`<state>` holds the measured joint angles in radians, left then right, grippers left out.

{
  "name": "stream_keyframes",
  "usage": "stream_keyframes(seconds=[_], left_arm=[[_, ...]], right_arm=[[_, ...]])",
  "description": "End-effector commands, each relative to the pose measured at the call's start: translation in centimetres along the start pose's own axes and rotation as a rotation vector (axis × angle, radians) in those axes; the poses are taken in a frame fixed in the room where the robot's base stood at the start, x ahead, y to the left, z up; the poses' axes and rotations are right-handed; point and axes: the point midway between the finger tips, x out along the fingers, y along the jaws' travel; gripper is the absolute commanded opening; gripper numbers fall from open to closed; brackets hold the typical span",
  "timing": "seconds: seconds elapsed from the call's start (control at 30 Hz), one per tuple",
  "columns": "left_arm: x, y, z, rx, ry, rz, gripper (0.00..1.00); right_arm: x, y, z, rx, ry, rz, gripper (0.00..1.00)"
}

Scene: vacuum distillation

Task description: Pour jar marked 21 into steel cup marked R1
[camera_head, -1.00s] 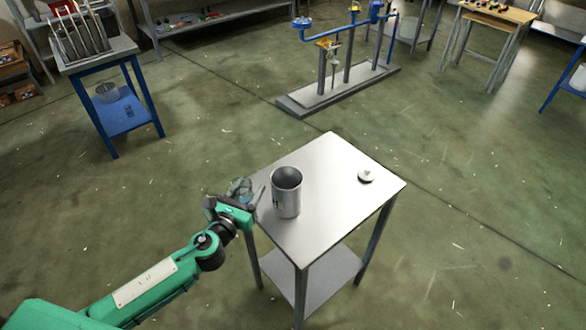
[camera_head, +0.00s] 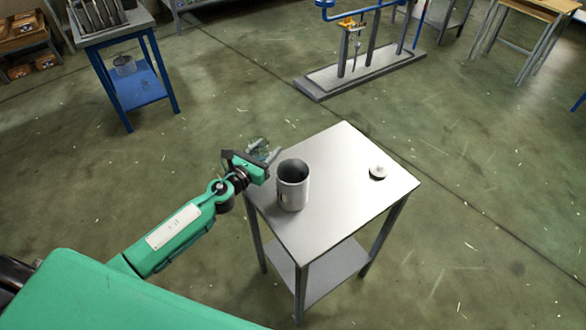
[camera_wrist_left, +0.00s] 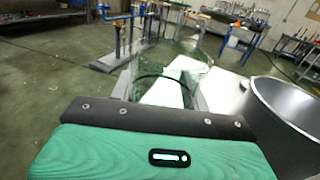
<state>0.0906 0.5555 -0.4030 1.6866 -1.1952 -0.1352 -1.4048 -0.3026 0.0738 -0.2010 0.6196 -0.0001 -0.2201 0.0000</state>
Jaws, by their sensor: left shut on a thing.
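The steel cup (camera_head: 292,188) stands upright on the small steel table, its open mouth up. In the left wrist view the cup (camera_wrist_left: 286,104) is close by on the right. My left gripper (camera_head: 266,154) is just behind and left of the cup, by the table's left edge. It is shut on a clear glass jar (camera_head: 258,144). In the left wrist view the jar (camera_wrist_left: 165,68) is see-through, between the fingers. I cannot read either mark or tell the jar's contents or tilt. No gap closes between jar and cup. My right gripper is not in view.
The steel table (camera_head: 340,200) has free room right of the cup. A small white lid-like piece (camera_head: 378,172) lies near its right corner. A blue table (camera_head: 140,85) stands at the back left, and a blue-piped stand (camera_head: 365,70) stands behind on the floor.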

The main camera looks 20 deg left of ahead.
Motion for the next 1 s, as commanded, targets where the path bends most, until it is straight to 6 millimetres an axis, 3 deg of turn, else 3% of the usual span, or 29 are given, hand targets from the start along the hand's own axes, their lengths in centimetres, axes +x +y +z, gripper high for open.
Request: stream_keyframes(seconds=[0.8, 1.0], left_arm=[[-0.3, -2.0, 9.6, 0.348, -0.047, 0.000, 0.21], [-0.4, -2.6, 9.4, 0.448, -0.060, 0.002, 0.21]], right_arm=[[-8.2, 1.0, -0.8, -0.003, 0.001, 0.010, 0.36], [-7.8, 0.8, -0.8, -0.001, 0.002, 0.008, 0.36]])
